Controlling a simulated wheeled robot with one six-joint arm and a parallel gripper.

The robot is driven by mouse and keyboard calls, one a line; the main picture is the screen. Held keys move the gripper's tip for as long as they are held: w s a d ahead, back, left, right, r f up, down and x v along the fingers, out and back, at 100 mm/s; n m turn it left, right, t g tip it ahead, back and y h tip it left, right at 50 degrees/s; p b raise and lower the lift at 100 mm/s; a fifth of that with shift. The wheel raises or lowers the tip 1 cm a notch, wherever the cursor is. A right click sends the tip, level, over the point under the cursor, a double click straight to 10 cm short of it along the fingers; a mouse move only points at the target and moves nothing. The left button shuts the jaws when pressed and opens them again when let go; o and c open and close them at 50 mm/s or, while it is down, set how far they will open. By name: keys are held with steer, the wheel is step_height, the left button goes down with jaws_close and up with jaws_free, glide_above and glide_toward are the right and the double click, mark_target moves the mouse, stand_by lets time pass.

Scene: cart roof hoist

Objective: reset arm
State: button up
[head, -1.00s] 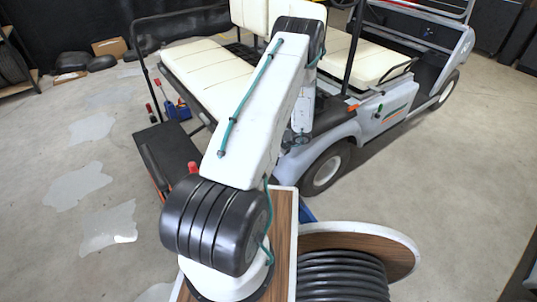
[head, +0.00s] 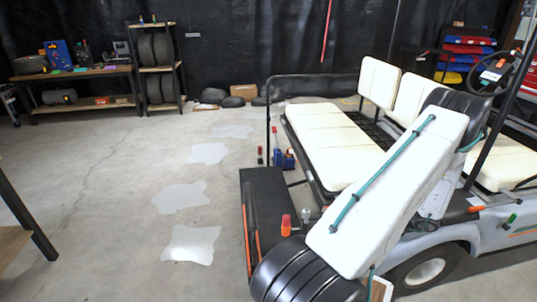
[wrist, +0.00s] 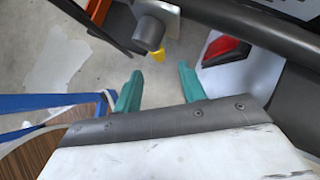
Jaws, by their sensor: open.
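My gripper (wrist: 158,88) is open in the wrist view, its two teal fingers apart with bare concrete floor between them. Nothing is held. The fingers are close to the cart's red tail light (wrist: 227,50) and a grey cylinder (wrist: 148,34) with a yellow tip near it; I cannot tell whether they touch anything. In the head view my arm rises from the bottom and bends at a black elbow in front of the golf cart (head: 325,140). My gripper is hidden there behind the arm link.
The cart has cream seats and a black rear deck (head: 268,200) with a red-topped item (head: 286,225) by it. A workbench (head: 80,75) and a tyre rack (head: 158,65) stand at the back left. Patched floor (head: 180,197) lies open left of the cart. A blue frame (wrist: 45,102) crosses the wrist view's left.

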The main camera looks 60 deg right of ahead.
steer(key=w+a+r+n+g+y, duration=0.6)
steer(key=w+a+r+n+y, duration=0.2)
steer(key=w+a+r+n, duration=1.75)
steer(key=a+r+n+h, duration=0.2)
steer(key=a+r+n, duration=0.2)
steer(key=a, duration=0.7)
steer(key=a+r+n+h, duration=0.2)
steer(key=a+r+n, duration=0.3)
steer(key=a+r, duration=0.4)
steer(key=a+r+n+h, duration=0.1)
steer(key=a+r+n, duration=0.3)
steer(key=a, duration=0.9)
step_height(320, 180, up, 3)
steer(key=shift+s+h, duration=0.35)
steer(key=shift+h, duration=0.05)
steer(key=shift+d+n, duration=0.1)
steer(key=shift+n, duration=0.15)
steer(key=shift+c, duration=0.5)
